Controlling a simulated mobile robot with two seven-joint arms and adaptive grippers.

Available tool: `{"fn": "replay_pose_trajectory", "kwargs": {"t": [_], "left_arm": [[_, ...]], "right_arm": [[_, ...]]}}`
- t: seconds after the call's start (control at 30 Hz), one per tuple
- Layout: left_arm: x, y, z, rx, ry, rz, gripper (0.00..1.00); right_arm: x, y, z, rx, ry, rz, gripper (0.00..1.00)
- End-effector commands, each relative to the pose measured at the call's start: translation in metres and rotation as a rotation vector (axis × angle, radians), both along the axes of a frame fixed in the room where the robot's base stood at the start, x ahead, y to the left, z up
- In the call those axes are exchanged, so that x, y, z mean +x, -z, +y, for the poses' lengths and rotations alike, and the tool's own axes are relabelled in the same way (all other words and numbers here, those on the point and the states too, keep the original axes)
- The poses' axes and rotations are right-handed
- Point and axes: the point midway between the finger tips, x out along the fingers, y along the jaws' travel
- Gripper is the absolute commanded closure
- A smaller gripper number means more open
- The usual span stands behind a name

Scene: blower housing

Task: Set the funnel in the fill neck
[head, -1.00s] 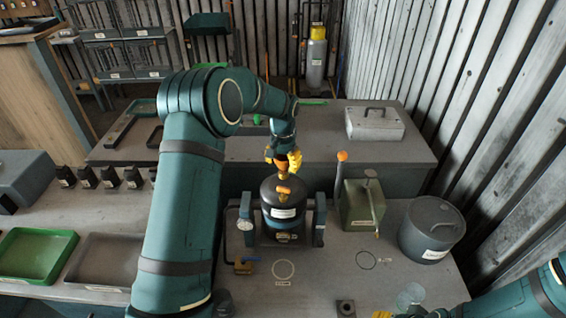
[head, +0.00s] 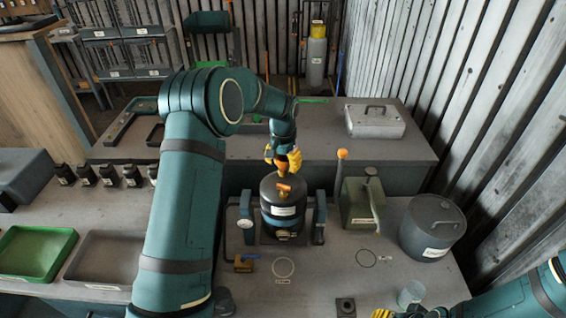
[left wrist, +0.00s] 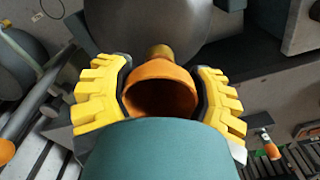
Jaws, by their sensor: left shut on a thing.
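My left gripper (head: 283,158) is shut on the orange funnel (head: 284,170), above the black tank (head: 284,212) between two blue-green uprights. In the left wrist view the yellow fingers sit on both sides of the funnel (left wrist: 160,92), its open mouth facing the camera. A brass-coloured neck (left wrist: 160,52) shows between the funnel and the dark rounded tank (left wrist: 165,22). I cannot tell whether the spout is inside the neck.
Green (head: 38,253) and grey trays (head: 105,255) lie at left.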

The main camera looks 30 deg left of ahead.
Motion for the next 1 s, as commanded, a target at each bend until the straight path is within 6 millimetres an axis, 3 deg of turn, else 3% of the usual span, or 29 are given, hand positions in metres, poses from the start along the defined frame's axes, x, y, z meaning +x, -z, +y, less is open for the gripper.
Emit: {"fn": "replay_pose_trajectory", "kwargs": {"t": [0.37,0.4,0.5,1.0], "left_arm": [[-0.0001,-0.0001,0.0000,0.000,0.000,0.000,0.59],[-0.0001,-0.0001,0.0000,0.000,0.000,0.000,0.34],[-0.0001,-0.0001,0.0000,0.000,0.000,0.000,0.00],[-0.0001,-0.0020,0.0000,0.000,0.000,0.000,0.00]], "right_arm": [[0.0000,-0.0001,0.0000,0.000,0.000,0.000,0.57],[0.0000,-0.0001,0.0001,0.000,0.000,0.000,0.57],[0.0000,-0.0001,0.0001,0.000,0.000,0.000,0.57],[0.0000,-0.0014,0.0000,0.000,0.000,0.000,0.57]]}}
